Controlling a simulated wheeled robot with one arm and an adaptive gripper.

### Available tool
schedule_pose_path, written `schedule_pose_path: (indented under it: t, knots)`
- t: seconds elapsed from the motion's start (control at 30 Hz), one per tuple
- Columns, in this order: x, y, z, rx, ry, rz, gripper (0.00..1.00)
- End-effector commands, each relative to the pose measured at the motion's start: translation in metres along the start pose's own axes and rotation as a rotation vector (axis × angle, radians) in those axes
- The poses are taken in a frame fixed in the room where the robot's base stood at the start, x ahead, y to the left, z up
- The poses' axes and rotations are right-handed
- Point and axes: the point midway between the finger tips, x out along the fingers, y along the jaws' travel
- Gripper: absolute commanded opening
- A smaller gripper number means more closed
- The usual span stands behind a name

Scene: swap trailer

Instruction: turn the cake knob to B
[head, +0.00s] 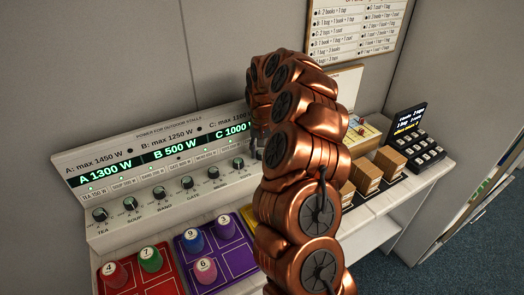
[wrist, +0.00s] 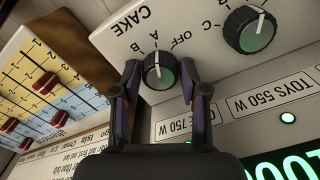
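The cake knob (wrist: 160,70) is a dark round dial with a green-tinted face, set in a white panel under the label CAKE, which reads upside down in the wrist view.
The toys knob (wrist: 249,30) sits close to the right finger in the wrist view. A board with red sliders (wrist: 45,83) is at left. In the head view, a row of knobs (head: 172,194), coloured trays (head: 218,260) and cardboard boxes (head: 366,175) stand along the counter.

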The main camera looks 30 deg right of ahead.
Motion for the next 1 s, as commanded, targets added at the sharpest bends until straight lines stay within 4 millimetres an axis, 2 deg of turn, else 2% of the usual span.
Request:
schedule_pose_path:
  t: [0.07,0.33,0.67,1.0]
  knots:
    - [-0.0001,-0.0001,0.0000,0.000,0.000,0.000,0.32]
    - [-0.0001,0.0000,0.0000,0.000,0.000,0.000,0.04]
    - [0.0014,0.0007,-0.0006,-0.050,0.002,0.000,0.03]
    - [0.0020,0.0005,-0.0015,-0.284,0.006,0.001,0.03]
